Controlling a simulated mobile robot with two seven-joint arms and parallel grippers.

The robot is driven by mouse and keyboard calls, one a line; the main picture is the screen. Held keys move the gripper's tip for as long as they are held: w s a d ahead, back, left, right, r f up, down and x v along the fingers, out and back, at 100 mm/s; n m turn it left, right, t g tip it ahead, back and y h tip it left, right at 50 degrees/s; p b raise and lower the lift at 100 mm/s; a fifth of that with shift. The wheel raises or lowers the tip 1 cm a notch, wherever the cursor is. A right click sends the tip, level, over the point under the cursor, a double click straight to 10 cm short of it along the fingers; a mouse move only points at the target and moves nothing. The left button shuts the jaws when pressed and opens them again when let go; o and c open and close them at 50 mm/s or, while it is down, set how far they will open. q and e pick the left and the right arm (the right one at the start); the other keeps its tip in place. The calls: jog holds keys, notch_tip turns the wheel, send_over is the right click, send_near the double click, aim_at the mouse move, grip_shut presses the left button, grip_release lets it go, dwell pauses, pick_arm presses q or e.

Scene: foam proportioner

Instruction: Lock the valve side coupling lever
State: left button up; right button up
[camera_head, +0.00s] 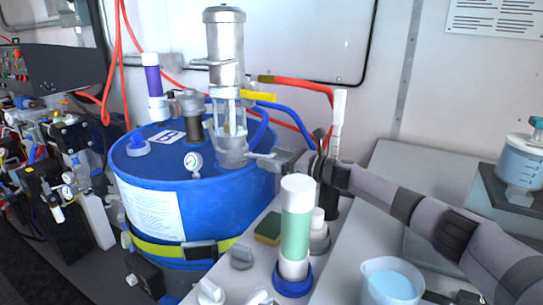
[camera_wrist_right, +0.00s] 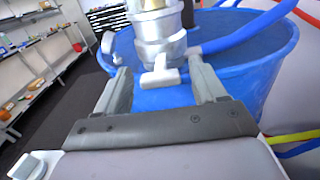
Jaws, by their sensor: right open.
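A silver pump with a clear lower section (camera_head: 228,120) stands on the blue drum (camera_head: 150,190). In the right wrist view, a metal coupling body (camera_wrist_right: 158,35) carries a short pale T-shaped piece, which looks like the coupling lever (camera_wrist_right: 160,77). My right gripper (camera_head: 254,158) reaches in from the right at the pump's lower side, above the drum lid. In the wrist view my right gripper (camera_wrist_right: 162,88) is open, with one finger on each side of the lever piece. Gaps show between them, and I see no contact. I do not see my left gripper.
A blue hose (camera_wrist_right: 240,30) runs right from the coupling. A pressure gauge (camera_head: 193,161) and a purple-labelled bottle (camera_head: 153,75) are on the drum. Red hoses hang behind.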

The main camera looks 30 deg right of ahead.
jog(key=shift+w+a, duration=0.25)
jog(key=shift+w, duration=0.15)
